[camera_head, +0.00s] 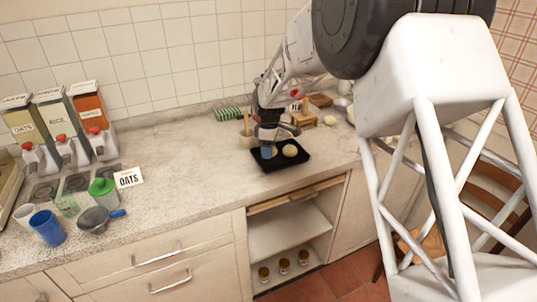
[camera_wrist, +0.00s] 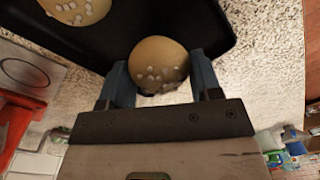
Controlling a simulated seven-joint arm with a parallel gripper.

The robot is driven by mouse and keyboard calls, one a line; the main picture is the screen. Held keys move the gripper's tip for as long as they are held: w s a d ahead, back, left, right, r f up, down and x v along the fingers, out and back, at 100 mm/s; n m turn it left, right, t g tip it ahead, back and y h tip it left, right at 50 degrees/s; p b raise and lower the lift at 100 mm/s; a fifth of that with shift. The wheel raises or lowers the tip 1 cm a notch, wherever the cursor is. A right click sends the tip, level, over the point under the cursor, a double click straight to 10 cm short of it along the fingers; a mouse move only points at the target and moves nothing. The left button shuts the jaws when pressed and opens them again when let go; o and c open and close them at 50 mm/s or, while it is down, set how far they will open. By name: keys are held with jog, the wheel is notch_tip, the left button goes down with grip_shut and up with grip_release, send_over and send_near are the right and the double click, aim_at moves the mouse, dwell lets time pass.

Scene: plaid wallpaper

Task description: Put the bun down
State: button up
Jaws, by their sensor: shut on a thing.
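My gripper (camera_head: 267,150) points down over the left part of a black tray (camera_head: 282,167) on the counter. In the wrist view its blue fingers (camera_wrist: 161,76) are shut on a round golden bun (camera_wrist: 158,57) with white bits on top, one finger on each side. The held bun is partly hidden by the gripper in the head view. It is at or just above the tray, near its edge; I cannot tell whether it touches. A second bun (camera_head: 290,151) sits on the tray to the right; it also shows in the wrist view (camera_wrist: 76,10).
A pot with utensils (camera_head: 246,139) and a wooden block (camera_head: 304,120) stand behind the tray. The counter between is clear.

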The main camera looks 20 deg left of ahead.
jog(key=shift+f, duration=1.2)
jog(key=shift+f, duration=0.15)
jog(key=o, duration=0.9)
jog(key=r, duration=1.2)
jog(key=shift+w+r, duration=0.15)
jog(key=shift+w, duration=0.1)
